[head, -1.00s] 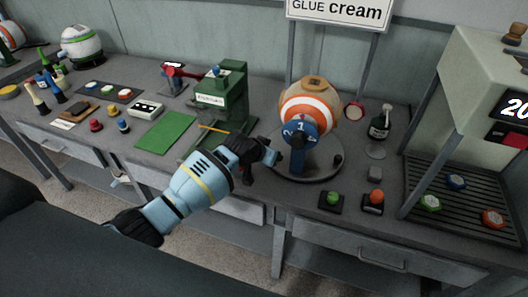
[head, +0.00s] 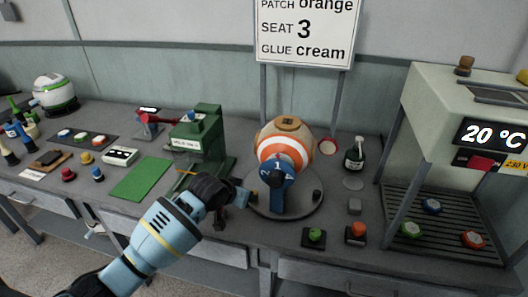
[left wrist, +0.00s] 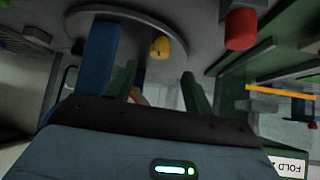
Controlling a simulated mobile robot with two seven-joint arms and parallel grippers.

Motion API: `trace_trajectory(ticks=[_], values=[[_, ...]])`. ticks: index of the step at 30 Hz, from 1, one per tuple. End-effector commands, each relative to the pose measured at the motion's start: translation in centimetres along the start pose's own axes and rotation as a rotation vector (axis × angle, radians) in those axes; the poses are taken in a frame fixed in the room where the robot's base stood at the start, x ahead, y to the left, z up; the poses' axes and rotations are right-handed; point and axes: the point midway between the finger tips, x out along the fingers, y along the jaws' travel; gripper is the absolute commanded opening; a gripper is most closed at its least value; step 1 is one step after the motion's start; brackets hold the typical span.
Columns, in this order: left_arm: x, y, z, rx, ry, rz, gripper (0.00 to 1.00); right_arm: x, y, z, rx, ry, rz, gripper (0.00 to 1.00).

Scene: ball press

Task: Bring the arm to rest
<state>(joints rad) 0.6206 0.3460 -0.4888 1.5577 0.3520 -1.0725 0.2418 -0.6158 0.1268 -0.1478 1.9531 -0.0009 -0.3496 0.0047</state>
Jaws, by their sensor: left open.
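My left gripper (head: 241,196) is open and empty, just left of the ball press in the head view. Its two fingers (left wrist: 158,88) show in the left wrist view with a gap between them. The press holds a ball with orange and white bands (head: 285,148) on a round grey base (head: 305,206). A blue numbered dial (head: 276,176) stands in front of the ball, on a blue post that also shows in the left wrist view (left wrist: 97,58). The gripper appears apart from the post. My right gripper is not in view.
A green press (head: 205,140) and green mat (head: 142,178) lie left of the gripper. Green (head: 315,236) and orange (head: 357,231) buttons, a bottle (head: 354,156) and a rack with coloured discs (head: 400,212) stand to the right. A sign (head: 306,30) hangs behind. Floor is clear before the bench.

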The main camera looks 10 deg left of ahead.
Motion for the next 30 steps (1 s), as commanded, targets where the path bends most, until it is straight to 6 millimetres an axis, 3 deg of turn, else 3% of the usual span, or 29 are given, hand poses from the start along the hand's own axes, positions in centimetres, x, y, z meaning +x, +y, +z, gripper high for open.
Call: trace_trajectory(ticks=[5,8,14,20,24,30], values=[[-0.1,0.8,1.6,0.001,-0.019,0.01,0.52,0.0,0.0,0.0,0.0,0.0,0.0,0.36],[-0.6,2.2,4.8,0.005,-0.057,0.026,0.52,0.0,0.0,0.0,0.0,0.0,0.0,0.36],[-3.4,5.2,13.5,0.005,-0.164,0.05,0.52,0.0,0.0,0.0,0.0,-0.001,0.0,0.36],[-7.9,7.0,21.4,-0.01,-0.276,0.052,0.52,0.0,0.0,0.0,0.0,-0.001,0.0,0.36],[-11.9,7.5,26.3,-0.025,-0.36,0.037,0.52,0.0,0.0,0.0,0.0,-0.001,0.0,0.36],[-17.4,7.6,31.5,-0.046,-0.467,0.005,0.52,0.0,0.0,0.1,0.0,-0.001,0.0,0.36]])
